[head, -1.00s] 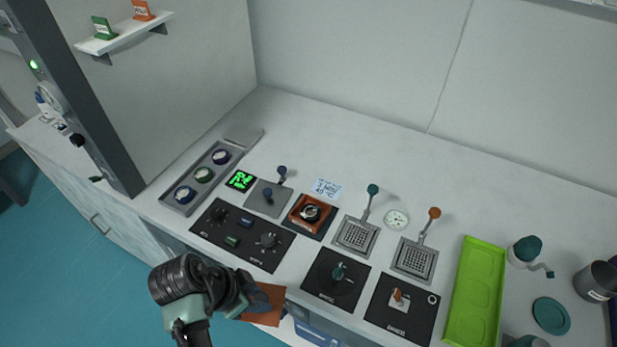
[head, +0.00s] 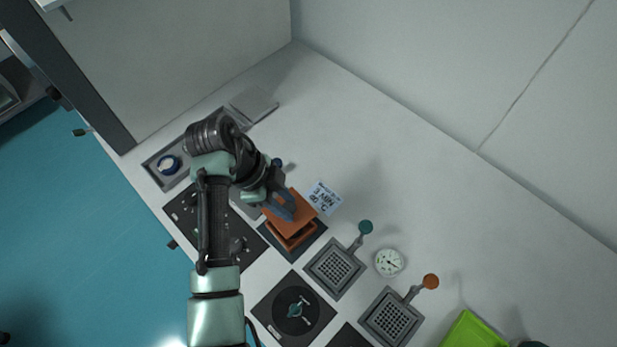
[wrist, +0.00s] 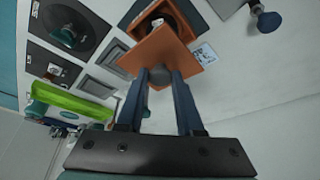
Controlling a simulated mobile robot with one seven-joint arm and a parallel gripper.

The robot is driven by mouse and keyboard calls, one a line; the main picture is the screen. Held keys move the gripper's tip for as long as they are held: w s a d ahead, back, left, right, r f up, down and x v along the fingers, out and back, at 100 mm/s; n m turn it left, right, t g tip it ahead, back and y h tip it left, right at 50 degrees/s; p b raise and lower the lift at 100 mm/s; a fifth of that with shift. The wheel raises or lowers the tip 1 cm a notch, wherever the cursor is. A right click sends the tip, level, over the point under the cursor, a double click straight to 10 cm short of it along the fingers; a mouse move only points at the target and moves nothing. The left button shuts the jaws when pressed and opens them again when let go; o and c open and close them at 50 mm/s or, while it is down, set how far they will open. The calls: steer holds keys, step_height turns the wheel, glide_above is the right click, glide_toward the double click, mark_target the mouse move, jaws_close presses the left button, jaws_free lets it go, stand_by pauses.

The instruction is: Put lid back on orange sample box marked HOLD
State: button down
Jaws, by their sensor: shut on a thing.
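My gripper (head: 283,206) is shut on the orange lid (head: 299,213), a flat square plate. In the wrist view the blue fingers (wrist: 160,84) close on the lid's grey knob. The orange sample box (head: 291,237) stands on a dark pad, directly below the lid in the head view. The lid (wrist: 172,47) is tilted and looks apart from the box (wrist: 178,16). The box's open inside, with a small pale item in it, shows in the wrist view. The lid hides part of the box, and I cannot read a HOLD mark.
A note card (head: 324,197) reading 3 MIN, 40 °C lies right of the box. Two grey grid plates with levers (head: 335,268) (head: 391,317), a dial gauge (head: 389,262) and a green tray (head: 474,335) are farther right.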

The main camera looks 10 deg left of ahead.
steer(key=shift+w+f, duration=0.1)
steer(key=shift+f+b, duration=0.8)
steer(key=shift+b, duration=0.1)
step_height(320, 180, down, 4)
steer(key=b, duration=0.3)
steer(key=shift+f, duration=0.15)
steer(key=shift+f+b, duration=0.1)
steer(key=shift+b, duration=0.2)
steer(key=shift+f+p, duration=0.1)
steer(key=shift+p, duration=0.2)
stand_by(1.5)
jaws_free()
stand_by(0.6)
